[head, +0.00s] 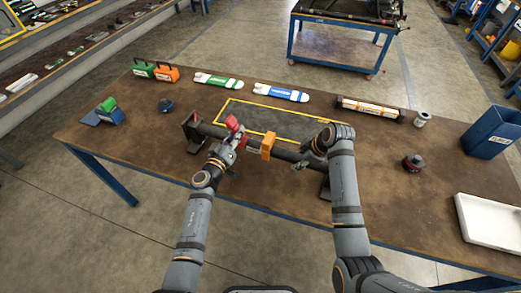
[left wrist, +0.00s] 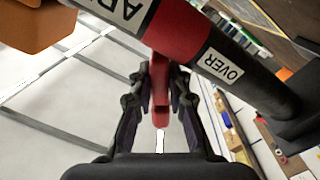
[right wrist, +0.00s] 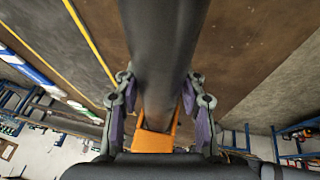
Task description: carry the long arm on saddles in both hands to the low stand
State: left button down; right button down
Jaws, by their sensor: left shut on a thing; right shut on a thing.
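The long arm (head: 210,130) is a dark tube with labels, a red band and an orange fitting (head: 267,146). It lies across the near part of the brown table, with a black saddle (head: 190,125) at its left end and another dark support (head: 326,188) near its right end. My left gripper (left wrist: 161,80) is shut on the red lever (left wrist: 160,95) beside the tube's red band. My right gripper (right wrist: 155,95) is shut on the tube (right wrist: 163,50); the orange fitting shows behind its fingers. A low blue-framed stand (head: 335,45) with dark equipment stands beyond the table.
A yellow-outlined dark mat (head: 265,120) lies just behind the tube. Open floor separates table and stand.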

pick_arm(q)
jog(key=shift+w+r, duration=0.1)
jog(key=shift+r, duration=0.15)
pick_arm(e)
jog(key=shift+w+r, duration=0.2)
jog(key=shift+r, duration=0.05)
